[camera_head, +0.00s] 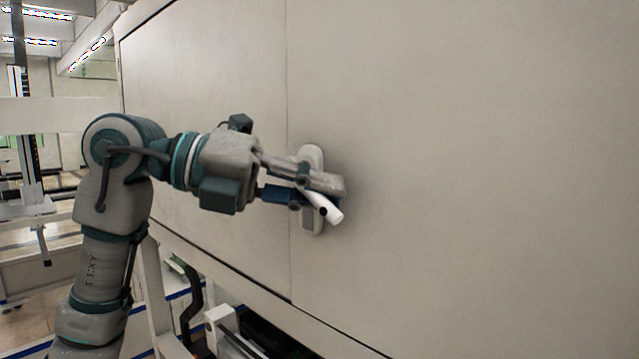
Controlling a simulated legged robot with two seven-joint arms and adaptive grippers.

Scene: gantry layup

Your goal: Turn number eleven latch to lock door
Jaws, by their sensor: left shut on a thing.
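A light grey door panel (480,150) fills the right and middle of the head view. A white latch stands on it just right of a vertical seam, with an upright rounded base plate (312,158) and a handle (328,210) that slants down to the right. My left gripper (325,193) reaches in from the left and is shut on the latch handle. Its fingers cover the upper part of the handle and the middle of the base plate. No number shows on the latch. My right gripper is not in view.
Another flat panel (210,80) adjoins left of the seam. Below the panels' lower edge are a frame post (155,290), a black hose (190,305) and a white bracket (222,322). Racks and beams stand at the far left. The panel face to the right is clear.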

